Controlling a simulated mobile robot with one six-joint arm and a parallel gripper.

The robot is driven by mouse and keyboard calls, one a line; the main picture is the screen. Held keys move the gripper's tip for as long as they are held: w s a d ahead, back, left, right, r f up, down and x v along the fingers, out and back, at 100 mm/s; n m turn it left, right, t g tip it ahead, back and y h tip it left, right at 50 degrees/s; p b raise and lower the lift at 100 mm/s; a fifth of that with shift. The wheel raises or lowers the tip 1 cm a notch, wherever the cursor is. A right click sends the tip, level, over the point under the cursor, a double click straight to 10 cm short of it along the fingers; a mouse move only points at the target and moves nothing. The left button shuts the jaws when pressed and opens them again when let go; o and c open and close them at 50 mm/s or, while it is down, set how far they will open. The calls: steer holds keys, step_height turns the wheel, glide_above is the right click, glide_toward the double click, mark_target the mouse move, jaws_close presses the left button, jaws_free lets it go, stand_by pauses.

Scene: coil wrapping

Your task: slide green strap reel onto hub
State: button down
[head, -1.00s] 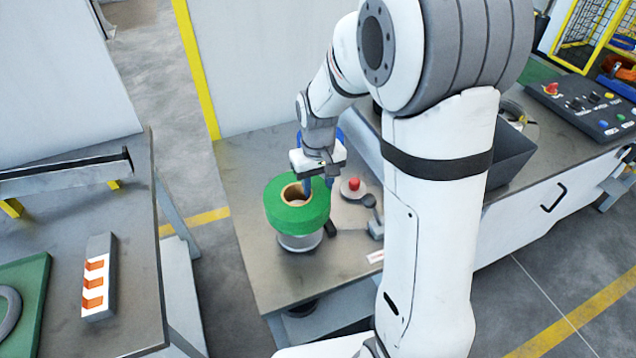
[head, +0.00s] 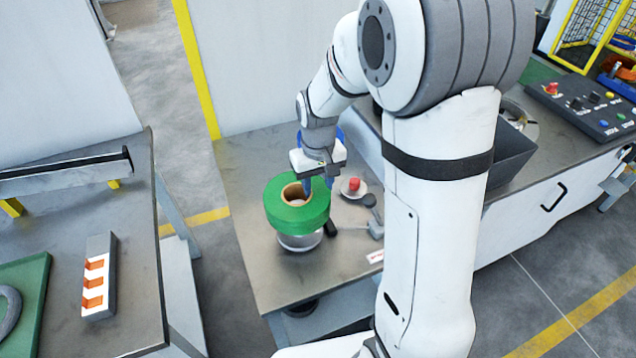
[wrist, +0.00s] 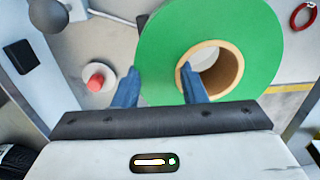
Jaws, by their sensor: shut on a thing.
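The green strap reel (head: 284,212) is a thick ring with a tan core, lying about level over a round silver base (head: 300,243) on the bench. A pale surface shows through the bore. The hub is mostly hidden by the reel, so I cannot tell whether the reel is around it or just above it.
A red button on a round grey base (head: 354,187) stands close right of the reel. A dark bin (head: 508,160) and a control panel (head: 590,105) are farther right. A separate table (head: 135,270) stands left across a floor gap.

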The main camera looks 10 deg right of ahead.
steer(key=shift+f+b, duration=3)
steer(key=shift+f, duration=1)
steer(key=c, duration=0.8)
jaws_free()
step_height(320, 180, up, 7)
steer(key=shift+r+p, duration=0.15)
steer(key=shift+p, duration=0.2)
steer(key=shift+r, duration=0.3)
